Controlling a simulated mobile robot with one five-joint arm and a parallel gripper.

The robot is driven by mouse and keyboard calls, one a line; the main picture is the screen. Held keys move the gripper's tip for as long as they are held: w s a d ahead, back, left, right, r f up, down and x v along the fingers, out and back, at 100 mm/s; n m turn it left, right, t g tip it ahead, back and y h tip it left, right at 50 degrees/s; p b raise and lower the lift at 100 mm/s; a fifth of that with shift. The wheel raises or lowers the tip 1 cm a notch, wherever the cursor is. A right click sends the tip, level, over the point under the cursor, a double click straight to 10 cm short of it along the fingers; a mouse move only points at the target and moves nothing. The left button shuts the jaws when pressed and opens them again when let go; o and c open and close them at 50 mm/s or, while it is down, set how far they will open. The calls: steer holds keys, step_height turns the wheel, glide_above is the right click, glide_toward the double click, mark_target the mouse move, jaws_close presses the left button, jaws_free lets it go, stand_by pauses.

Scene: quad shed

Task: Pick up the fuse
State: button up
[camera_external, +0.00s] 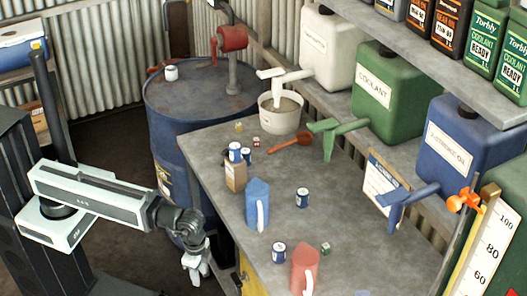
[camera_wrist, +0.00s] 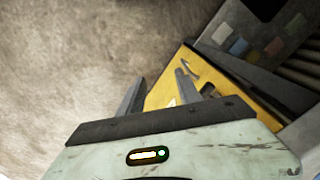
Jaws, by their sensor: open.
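I cannot pick out the fuse for certain in either view. Small items on the grey bench (camera_external: 225,152) include a yellowish one (camera_external: 239,127), a red-and-white one (camera_external: 256,142) and a small green cube (camera_external: 325,249); they are too small to name surely. My gripper (camera_external: 196,268) hangs pointing down off the bench's left side, below its top, open and empty. In the wrist view my open gripper (camera_wrist: 158,87) shows over bare floor and a yellow panel (camera_wrist: 185,68), with no fuse seen between the fingers.
A blue drum (camera_external: 170,140) stands behind my arm. A blue jug (camera_external: 257,205), a red jug (camera_external: 304,270) and several small cans stand on the bench. Coolant (camera_external: 385,90) and other large containers line the shelf on the right. The bench middle is partly clear.

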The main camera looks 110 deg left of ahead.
steer(key=shift+o, duration=0.7)
